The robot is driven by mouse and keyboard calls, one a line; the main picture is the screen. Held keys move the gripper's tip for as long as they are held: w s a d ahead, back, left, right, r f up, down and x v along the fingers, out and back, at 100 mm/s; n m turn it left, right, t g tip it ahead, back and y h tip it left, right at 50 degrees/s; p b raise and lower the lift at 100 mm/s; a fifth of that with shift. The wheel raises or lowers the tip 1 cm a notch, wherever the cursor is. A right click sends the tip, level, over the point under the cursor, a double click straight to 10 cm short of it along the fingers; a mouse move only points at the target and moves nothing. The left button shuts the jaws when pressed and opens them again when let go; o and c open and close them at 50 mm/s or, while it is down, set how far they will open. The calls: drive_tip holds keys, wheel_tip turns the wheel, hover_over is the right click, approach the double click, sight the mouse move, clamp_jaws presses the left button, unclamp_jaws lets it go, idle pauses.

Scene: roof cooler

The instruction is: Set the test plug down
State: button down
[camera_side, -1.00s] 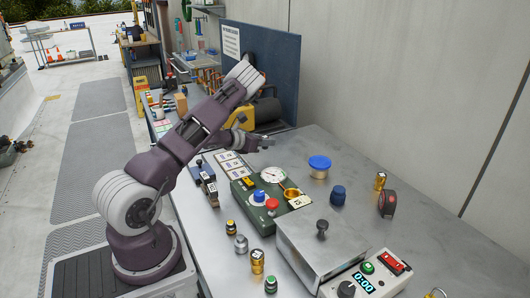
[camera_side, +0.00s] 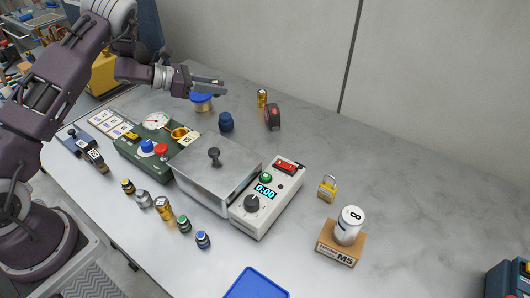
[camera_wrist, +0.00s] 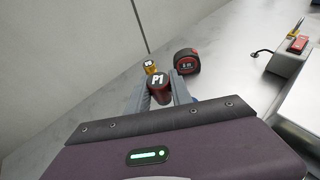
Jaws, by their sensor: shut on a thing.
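In the wrist view the plug sits between both fingers (camera_wrist: 161,96). In the side view the plug is too small and too much covered by the fingers to make out clearly. I cannot tell the exact height of the plug over the bench.
A gold cylinder (camera_side: 262,98) and a red-black tape measure (camera_side: 272,117) stand beyond the gripper, with a dark blue knob-like piece (camera_side: 226,122) nearer. A green gauge unit (camera_side: 133,150), a metal box (camera_side: 215,173) and a timer panel (camera_side: 266,203) fill the middle.

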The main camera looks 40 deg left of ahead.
drive_tip(key=d+m+g+h, duration=0.4)
drive_tip(key=d+m, duration=0.1)
drive_tip(key=d, duration=0.7)
drive_tip(key=m+g+h, duration=0.1)
drive_tip(key=m+g, duration=0.2)
drive_tip(key=g, duration=0.1)
hover_over(266, 154)
drive_tip(key=shift+m+g+h, duration=0.3)
drive_tip(key=shift+m, duration=0.1)
wheel_tip(266, 154, down, 9)
drive_tip(key=shift+f, duration=0.1)
drive_tip(key=c, duration=1.1)
unclamp_jaws()
drive_tip(key=shift+f, duration=0.1)
drive_tip(key=shift+c, duration=0.2)
